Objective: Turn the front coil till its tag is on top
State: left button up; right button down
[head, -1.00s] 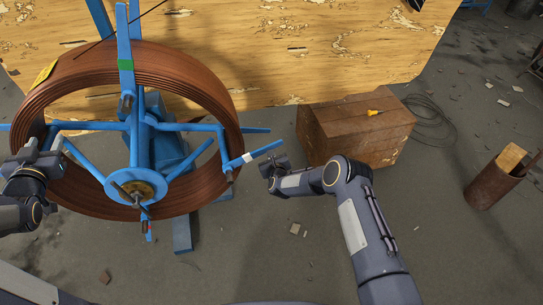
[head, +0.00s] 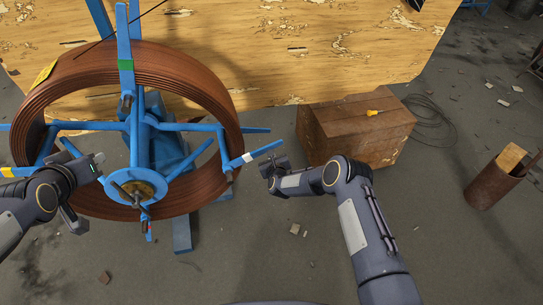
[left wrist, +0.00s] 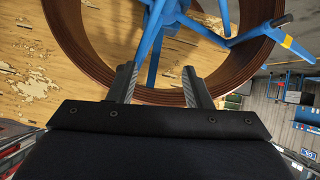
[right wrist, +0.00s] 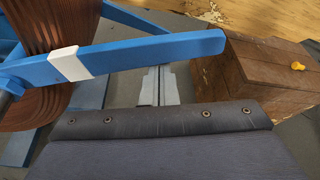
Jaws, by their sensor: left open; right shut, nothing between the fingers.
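The front coil (head: 180,62) is a brown-copper ring on a blue reel with a central hub (head: 137,190). Its yellow tag (head: 45,73) is at the upper left of the rim. The reel's blue spokes have coloured bands: green at the top (head: 125,65), white at right (head: 247,157), yellow at left (head: 8,172), red at the bottom. My left gripper (head: 88,190) is open and empty in front of the coil's lower left; its spread fingers show in the left wrist view (left wrist: 160,88). My right gripper (head: 272,167) is shut and empty, near the white-banded spoke's tip, which crosses the right wrist view (right wrist: 140,55).
A wooden crate (head: 345,145) with a yellow-handled tool (head: 374,112) stands right of the coil. A large worn wooden panel (head: 300,45) is behind. A rusty pipe piece (head: 490,185) stands at far right. Open floor lies between the crate and the pipe.

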pick_arm(q)
jog(key=s+d+f+m+g+h, duration=0.3)
jog(key=s+d+g+h, duration=0.3)
jog(key=s+d, duration=1.1)
pick_arm(e)
jog(key=shift+n, duration=0.5)
jog(key=shift+w+r+p, duration=0.1)
jog(key=shift+r+p, duration=0.55)
jog(key=shift+r, duration=2.6)
pick_arm(q)
jog(key=shift+t+h, duration=0.3)
jog(key=shift+t, duration=0.1)
jog(key=r+p, duration=0.1)
jog(key=w+r+p, duration=0.1)
jog(key=d+r+p, duration=0.1)
jog(key=r, duration=0.1)
jog(key=shift+w, duration=0.2)
pick_arm(e)
notch_tip(320, 180, up, 13)
jog(key=n+h, duration=0.2)
send_over(272, 144)
jog(key=s+a, duration=0.2)
jog(key=s, duration=0.1)
jog(key=shift+s+a+t, duration=0.1)
jog(key=shift+a+t, duration=0.1)
jog(key=shift+t, duration=0.2)
pick_arm(q)
jog(key=shift+f, duration=0.1)
pick_arm(e)
jog(key=shift+s, duration=0.1)
